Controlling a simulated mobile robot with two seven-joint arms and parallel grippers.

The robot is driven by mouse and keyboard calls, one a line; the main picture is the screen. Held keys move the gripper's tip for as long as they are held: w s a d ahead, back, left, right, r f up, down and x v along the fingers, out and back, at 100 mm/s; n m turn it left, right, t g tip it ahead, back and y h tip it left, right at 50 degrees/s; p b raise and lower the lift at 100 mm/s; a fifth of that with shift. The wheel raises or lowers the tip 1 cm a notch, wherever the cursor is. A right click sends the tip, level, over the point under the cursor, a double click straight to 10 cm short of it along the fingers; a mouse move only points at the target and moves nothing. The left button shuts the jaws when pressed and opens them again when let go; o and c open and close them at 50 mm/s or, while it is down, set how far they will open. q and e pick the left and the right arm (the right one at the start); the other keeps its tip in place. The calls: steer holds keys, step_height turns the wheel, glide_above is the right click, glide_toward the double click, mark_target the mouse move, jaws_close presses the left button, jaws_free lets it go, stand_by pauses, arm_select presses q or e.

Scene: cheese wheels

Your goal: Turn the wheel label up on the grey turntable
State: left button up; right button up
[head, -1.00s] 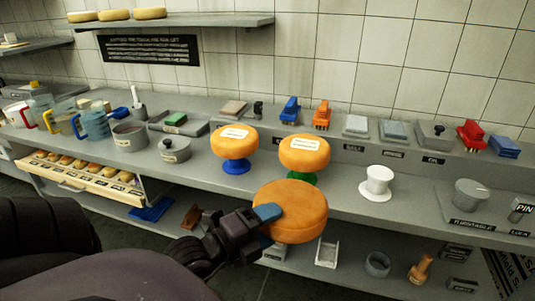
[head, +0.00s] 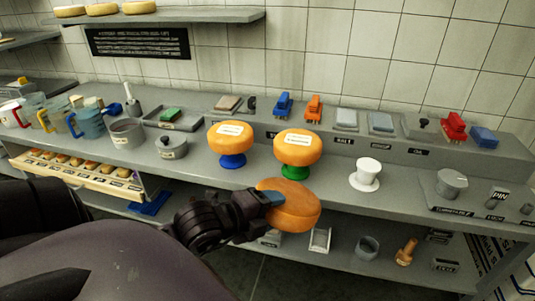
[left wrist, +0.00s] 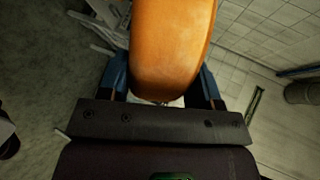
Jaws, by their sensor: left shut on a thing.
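My left gripper (head: 268,200) is shut on an orange cheese wheel (head: 295,208), with one blue finger showing on its near side. The held wheel is tilted, in front of the counter's edge, and its face toward the head camera is plain, without a label. In the left wrist view the wheel (left wrist: 170,45) sits between both fingers; a small pale patch shows at its lower end, too hidden to identify. The grey turntable (head: 452,182) stands empty at the right of the counter, above a name plate. My right gripper is not in view.
Two orange wheels with white labels up rest on a blue stand (head: 232,161) and a green stand (head: 295,172). An empty white stand (head: 366,176) is between them and the turntable. A lower shelf holds a ring (head: 367,247) and an orange-brown tool (head: 406,252).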

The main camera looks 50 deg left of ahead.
arm_select(q)
steer(key=shift+w+r+g+p, duration=0.1)
steer(key=shift+r+g+p, duration=0.45)
steer(key=shift+r+g, duration=0.05)
steer(key=shift+w+r+g, duration=0.15)
steer(key=shift+w+g, duration=0.05)
steer(key=shift+g, duration=0.2)
steer(key=shift+w+d+r+g, duration=0.15)
steer(key=shift+w+d+g, duration=0.1)
steer(key=shift+g, duration=0.25)
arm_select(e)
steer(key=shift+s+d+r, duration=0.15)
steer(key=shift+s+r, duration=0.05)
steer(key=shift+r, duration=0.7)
arm_select(q)
steer(key=shift+p, duration=0.3)
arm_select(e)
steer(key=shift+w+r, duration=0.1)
